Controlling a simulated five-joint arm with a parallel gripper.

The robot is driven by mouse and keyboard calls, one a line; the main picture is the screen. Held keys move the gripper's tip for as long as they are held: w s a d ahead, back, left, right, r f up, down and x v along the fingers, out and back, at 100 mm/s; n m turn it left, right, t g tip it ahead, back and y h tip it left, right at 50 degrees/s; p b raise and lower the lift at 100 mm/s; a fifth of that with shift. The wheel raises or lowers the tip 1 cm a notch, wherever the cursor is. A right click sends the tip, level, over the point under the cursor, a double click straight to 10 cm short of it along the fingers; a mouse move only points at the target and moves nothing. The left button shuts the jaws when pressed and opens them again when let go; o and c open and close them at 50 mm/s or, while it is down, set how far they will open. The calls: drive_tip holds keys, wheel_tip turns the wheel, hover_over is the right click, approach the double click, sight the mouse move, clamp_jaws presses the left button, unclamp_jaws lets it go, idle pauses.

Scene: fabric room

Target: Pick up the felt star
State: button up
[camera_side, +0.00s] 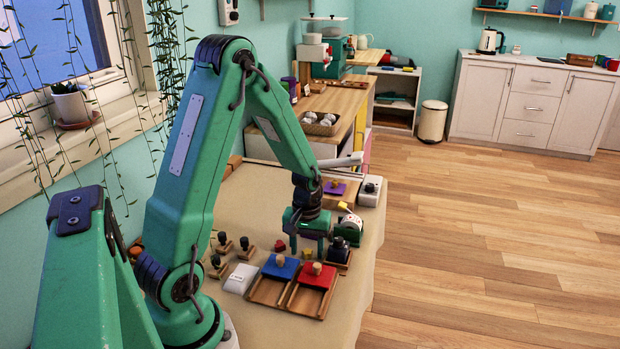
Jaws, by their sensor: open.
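I cannot pick out a felt star for certain in the side view. A small red piece (279,246) and a small orange piece (307,253) lie on the cloth-covered table, too small to tell their shape. My gripper (306,244) points down over the table with its jaws apart, and I see nothing held in it. It is just above or behind the orange piece; the exact gap is unclear. The gripper and arm hide part of the table behind them.
A blue pad (281,267) and a red pad (317,276), each with a knob, sit in wooden trays in front of my gripper. A white block (240,278) and several knobbed stamps (225,243) stand left. A green-and-white device (347,231) stands close on the right.

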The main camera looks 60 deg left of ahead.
sight(307, 250)
drive_tip(key=c, duration=1.1)
drive_tip(key=shift+o, duration=0.2)
drive_tip(key=shift+r, duration=0.15)
drive_tip(key=shift+r, duration=0.45)
wheel_tip(307, 250, up, 3)
drive_tip(key=shift+f, duration=0.1)
drive_tip(key=s+d+r, duration=0.1)
drive_tip(key=d+r, duration=0.6)
drive_tip(key=d, duration=0.4)
drive_tip(key=shift+d, duration=0.35)
drive_tip(key=shift+a, duration=0.1)
